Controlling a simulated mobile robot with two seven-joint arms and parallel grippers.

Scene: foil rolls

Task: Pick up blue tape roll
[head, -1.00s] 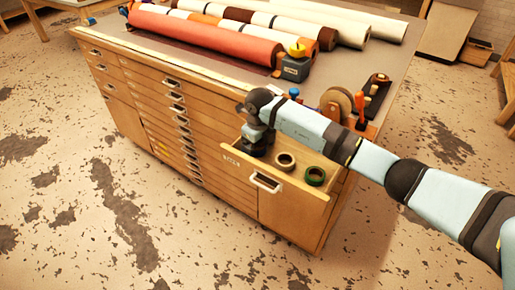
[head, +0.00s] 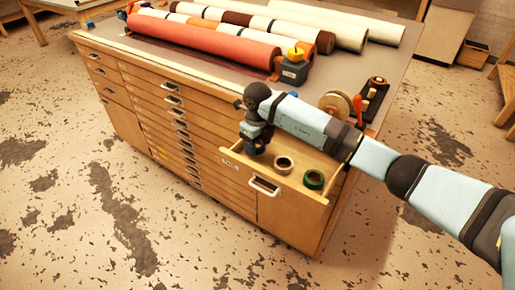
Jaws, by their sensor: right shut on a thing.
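My right gripper (head: 252,149) points down at the left end of the open top drawer (head: 236,168). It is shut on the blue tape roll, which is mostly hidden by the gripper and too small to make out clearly. A tan tape roll (head: 284,164) lies in the drawer just right of the gripper. A green tape roll (head: 314,179) lies further right in the same drawer. My left gripper is not in view.
The wooden cabinet (head: 180,135) carries several long rolls, a red one (head: 205,38) in front. A dark box with a yellow top (head: 294,70), a round tan dispenser (head: 336,104) and a dark holder (head: 374,92) stand near the right end.

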